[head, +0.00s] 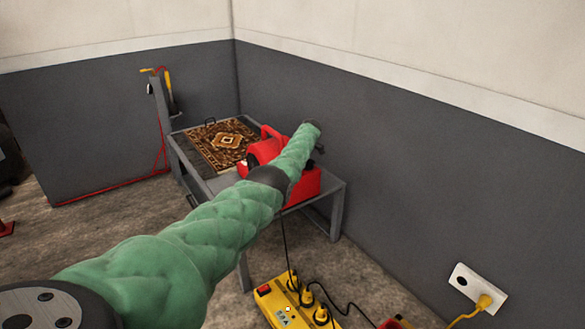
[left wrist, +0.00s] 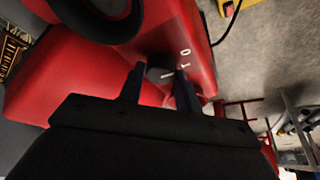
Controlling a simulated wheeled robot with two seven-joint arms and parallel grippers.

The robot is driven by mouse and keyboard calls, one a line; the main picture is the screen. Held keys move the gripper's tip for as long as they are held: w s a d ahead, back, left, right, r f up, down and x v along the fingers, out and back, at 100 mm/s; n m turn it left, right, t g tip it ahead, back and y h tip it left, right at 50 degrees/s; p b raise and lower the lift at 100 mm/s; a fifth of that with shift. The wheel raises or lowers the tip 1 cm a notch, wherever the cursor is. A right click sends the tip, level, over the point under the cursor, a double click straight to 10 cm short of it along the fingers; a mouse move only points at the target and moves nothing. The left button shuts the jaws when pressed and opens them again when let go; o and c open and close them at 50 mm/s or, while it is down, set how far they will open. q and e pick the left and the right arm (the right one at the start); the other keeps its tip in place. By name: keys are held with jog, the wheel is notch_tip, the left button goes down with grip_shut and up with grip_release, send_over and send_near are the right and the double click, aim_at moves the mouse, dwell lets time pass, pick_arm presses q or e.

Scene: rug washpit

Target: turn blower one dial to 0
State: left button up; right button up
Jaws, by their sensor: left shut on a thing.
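A red blower (head: 308,187) stands on a grey metal table in the head view, partly hidden by my green-sleeved left arm. In the left wrist view its red housing (left wrist: 75,85) fills the upper left. A small dark grey dial (left wrist: 158,74) sits on this housing, with white marks beside it that look like a 0 and a 1. My left gripper (left wrist: 159,88) has its two fingers on either side of the dial and is shut on it. The dial's exact setting is too small to read. My right gripper is in neither view.
A patterned rug (head: 205,140) lies on the table (head: 337,190). A yellow power strip (head: 280,303) with black plugs is on the floor in front. A wall socket (head: 463,279) holds a yellow plug. A grey wall stands close behind the table.

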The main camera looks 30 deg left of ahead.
pick_arm(q)
jog(key=o, duration=1)
jog(key=shift+c, duration=0.2)
jog(key=shift+r, duration=0.1)
jog(key=p+v, duration=0.1)
jog(key=v, duration=0.6)
jog(key=shift+d+r, duration=0.15)
jog(key=shift+r, duration=0.1)
jog(key=shift+w, duration=0.1)
